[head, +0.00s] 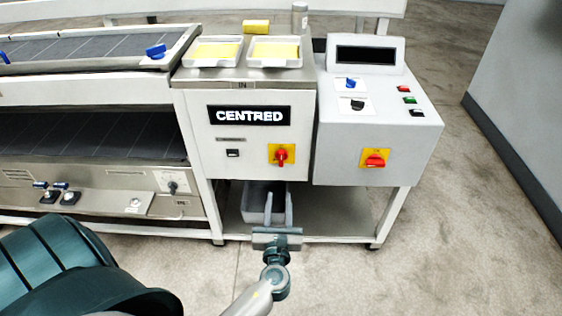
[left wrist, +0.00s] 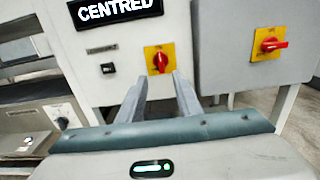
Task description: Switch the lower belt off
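The lower belt (head: 90,135) is a dark surface at the left, under the upper belt. A red rotary switch on a yellow plate (head: 281,155) is on the white panel below the "CENTRED" sign, its handle near upright; it also shows in the left wrist view (left wrist: 160,61). A second red switch on a yellow plate (head: 375,160) is on the grey console, its handle nearly level. Which one serves the lower belt is not readable. My left gripper (head: 279,188) is open and empty, its fingers pointing toward the panel below the first switch. My right gripper is not in view.
A small dark rocker (head: 232,153) sits left of the first switch. The console (head: 420,135) carries knobs and coloured buttons. A lower-left panel (head: 120,200) has a black knob (head: 173,187) and small blue-topped controls. A grey bin (head: 257,200) stands under the panel. Floor on the right is clear.

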